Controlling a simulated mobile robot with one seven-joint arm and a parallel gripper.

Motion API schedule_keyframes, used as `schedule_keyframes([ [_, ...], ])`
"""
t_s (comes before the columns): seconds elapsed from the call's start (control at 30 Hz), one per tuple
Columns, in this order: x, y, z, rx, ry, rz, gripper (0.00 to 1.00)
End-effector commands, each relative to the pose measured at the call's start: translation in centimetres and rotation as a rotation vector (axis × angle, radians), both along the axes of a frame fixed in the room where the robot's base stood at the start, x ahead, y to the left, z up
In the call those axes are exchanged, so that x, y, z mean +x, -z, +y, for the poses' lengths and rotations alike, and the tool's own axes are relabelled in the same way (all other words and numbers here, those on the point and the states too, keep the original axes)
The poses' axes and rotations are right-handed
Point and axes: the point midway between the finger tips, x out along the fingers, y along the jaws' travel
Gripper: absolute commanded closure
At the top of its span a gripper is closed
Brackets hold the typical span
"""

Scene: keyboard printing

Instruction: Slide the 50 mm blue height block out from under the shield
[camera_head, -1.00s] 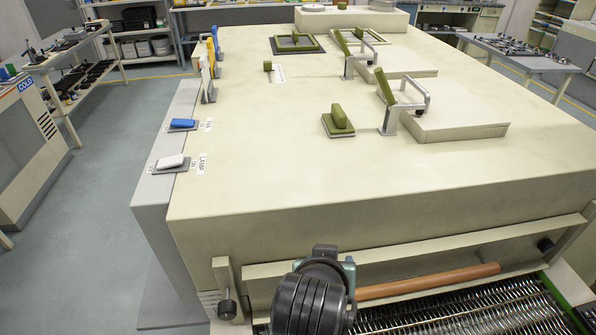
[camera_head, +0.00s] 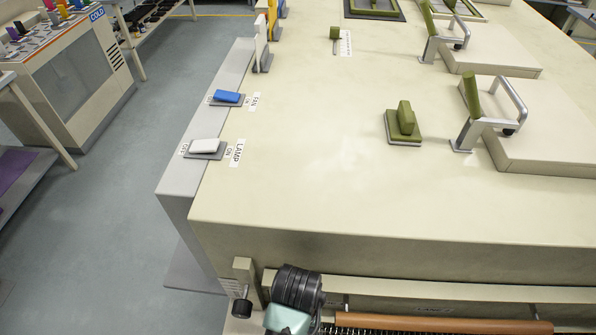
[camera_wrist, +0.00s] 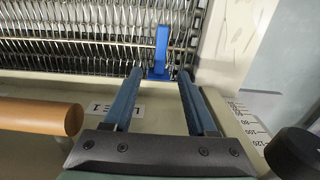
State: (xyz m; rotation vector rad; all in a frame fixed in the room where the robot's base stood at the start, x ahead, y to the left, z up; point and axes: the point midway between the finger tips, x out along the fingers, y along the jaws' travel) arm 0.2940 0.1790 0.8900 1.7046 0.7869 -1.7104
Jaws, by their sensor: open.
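The blue height block (camera_wrist: 160,50) stands upright in the wrist view, a slim blue piece with a wider foot, at the near edge of the metal mesh. My gripper (camera_wrist: 160,73) is open, with one finger to each side of the line to the block. The block's foot appears near the level of the fingertips; I cannot tell whether they touch it. The beige panel with a brown rod handle, which looks like the shield (camera_head: 400,290), is at the machine's front in the head view. The block and my fingers are hidden there behind my arm.
The brown rod (camera_wrist: 40,115) lies left of my fingers. A dark round knob (camera_wrist: 295,152) and a printed scale (camera_wrist: 248,122) are on the right. The metal mesh (camera_wrist: 90,35) spreads beyond the fingers. The large beige machine top (camera_head: 300,180) has levers and switches.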

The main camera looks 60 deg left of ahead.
Motion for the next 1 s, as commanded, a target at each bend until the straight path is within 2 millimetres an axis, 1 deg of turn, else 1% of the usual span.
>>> schedule_keyframes([
  [0.03,-0.1,1.2,0.0,-0.003,-0.001,0.004,0.43],
  [0.2,-0.1,4.3,0.0,-0.001,-0.001,0.002,0.43],
  [0.3,0.0,5.8,0.0,-0.001,0.0,0.002,0.43],
  [0.4,0.0,6.8,0.0,0.0,-0.001,0.0,0.43],
  [0.6,0.0,7.7,0.1,0.002,-0.001,-0.001,0.43],
  [0.83,0.0,7.7,0.0,0.002,0.0,-0.002,0.43],
  [0.87,0.0,7.7,0.0,0.002,0.0,-0.002,0.46],
  [1.0,0.0,7.7,0.0,0.002,0.0,-0.001,0.71],
])
